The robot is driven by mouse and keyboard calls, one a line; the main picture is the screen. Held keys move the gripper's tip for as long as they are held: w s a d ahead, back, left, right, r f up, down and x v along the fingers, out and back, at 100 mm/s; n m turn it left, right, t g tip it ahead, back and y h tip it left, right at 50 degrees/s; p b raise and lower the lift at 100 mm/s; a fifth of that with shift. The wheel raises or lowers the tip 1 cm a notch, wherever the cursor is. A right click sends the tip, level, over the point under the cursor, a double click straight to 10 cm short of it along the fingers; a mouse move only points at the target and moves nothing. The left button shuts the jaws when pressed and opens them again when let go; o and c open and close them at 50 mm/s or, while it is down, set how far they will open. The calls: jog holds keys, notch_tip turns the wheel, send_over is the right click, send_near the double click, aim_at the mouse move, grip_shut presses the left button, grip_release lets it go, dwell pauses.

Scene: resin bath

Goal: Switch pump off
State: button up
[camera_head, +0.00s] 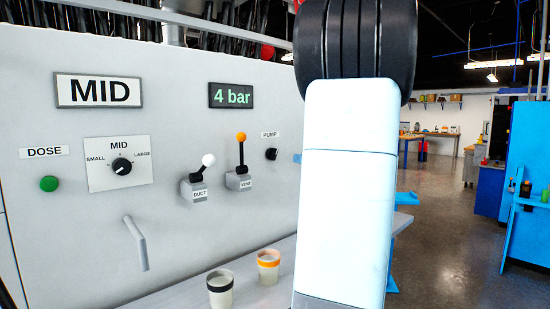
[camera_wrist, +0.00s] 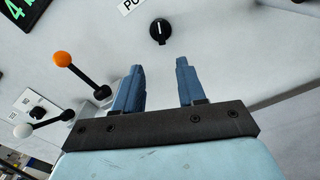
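The pump knob is a small black rotary knob (camera_head: 271,154) under the "PUMP" label (camera_head: 270,134) on the grey panel, right of the levers. In the wrist view the same black knob (camera_wrist: 160,30) shows a white mark pointing roughly up in the picture. My gripper (camera_wrist: 158,65) is open, with two blue fingers apart and nothing between them. The knob appears beyond the fingertips, in line with the gap between them and not held. In the head view my white arm covers the area right of the knob; the fingers are mostly hidden there.
Left of the knob are the orange-tipped VENT lever (camera_head: 242,150) and the white-tipped DUCT lever (camera_head: 203,170). A dial (camera_head: 121,166) reads near MID, and a display (camera_head: 231,95) reads 4 bar. Two cups (camera_head: 220,289) (camera_head: 268,267) stand on the ledge below the panel.

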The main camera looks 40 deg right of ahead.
aim_at(273, 154)
jog(key=w+a, duration=0.1)
jog(key=w, duration=1.2)
jog(key=shift+w+a, duration=0.15)
jog(key=shift+w, duration=0.15)
jog(key=shift+c, duration=0.2)
grip_shut()
